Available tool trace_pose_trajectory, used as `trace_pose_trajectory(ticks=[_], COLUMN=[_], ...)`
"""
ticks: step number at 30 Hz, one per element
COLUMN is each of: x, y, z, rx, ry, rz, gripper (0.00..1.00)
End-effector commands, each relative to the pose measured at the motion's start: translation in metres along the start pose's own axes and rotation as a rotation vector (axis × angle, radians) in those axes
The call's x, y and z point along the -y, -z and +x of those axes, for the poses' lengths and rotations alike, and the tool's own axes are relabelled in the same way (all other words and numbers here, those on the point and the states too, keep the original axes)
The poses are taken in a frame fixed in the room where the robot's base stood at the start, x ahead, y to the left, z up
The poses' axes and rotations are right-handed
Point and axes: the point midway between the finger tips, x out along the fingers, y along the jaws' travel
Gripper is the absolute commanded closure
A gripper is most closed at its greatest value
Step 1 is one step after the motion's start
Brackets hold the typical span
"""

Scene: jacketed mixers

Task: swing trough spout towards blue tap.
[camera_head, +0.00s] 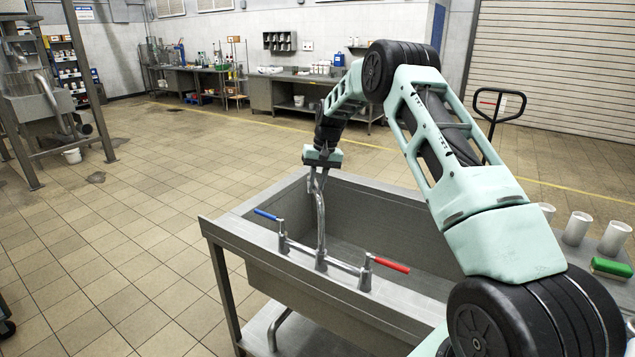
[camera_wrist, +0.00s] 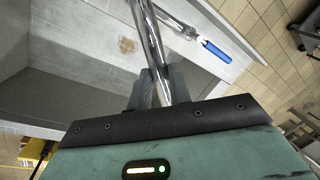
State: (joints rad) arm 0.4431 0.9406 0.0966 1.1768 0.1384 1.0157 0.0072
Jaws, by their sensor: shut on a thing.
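The steel trough (camera_head: 246,213) stands in front of me with a tap set on its near rim. Its chrome spout (camera_head: 320,215) rises from the middle of the tap and leans slightly left at the top. The blue tap (camera_head: 266,214) is left of the spout and the red tap (camera_head: 391,264) is right of it. My gripper (camera_head: 318,171) is at the top of the spout. In the wrist view my gripper (camera_wrist: 158,88) is shut around the spout (camera_wrist: 149,40), and the blue handle (camera_wrist: 215,49) lies to the right. The spout's outlet is not clear.
A pallet truck handle (camera_head: 500,105) stands behind my arm. Tiled floor (camera_head: 130,230) to the left is open. Workbenches (camera_head: 290,90) line the back wall.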

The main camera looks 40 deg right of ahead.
Motion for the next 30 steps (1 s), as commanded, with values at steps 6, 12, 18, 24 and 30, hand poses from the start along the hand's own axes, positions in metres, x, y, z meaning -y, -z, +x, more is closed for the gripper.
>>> trace_pose_trajectory(ticks=[6,12,18,24,30], x=[0.001,0.000,0.000,0.000,0.000], y=[0.000,0.000,0.001,0.001,0.001], z=[-0.001,-0.001,-0.019,-0.063,-0.111], rx=[-0.002,-0.002,-0.006,-0.008,-0.007], ry=[0.001,0.000,0.001,0.001,0.001], rz=[0.000,0.001,0.001,0.000,0.000], gripper=[0.59,0.59,0.59,0.59,0.59])
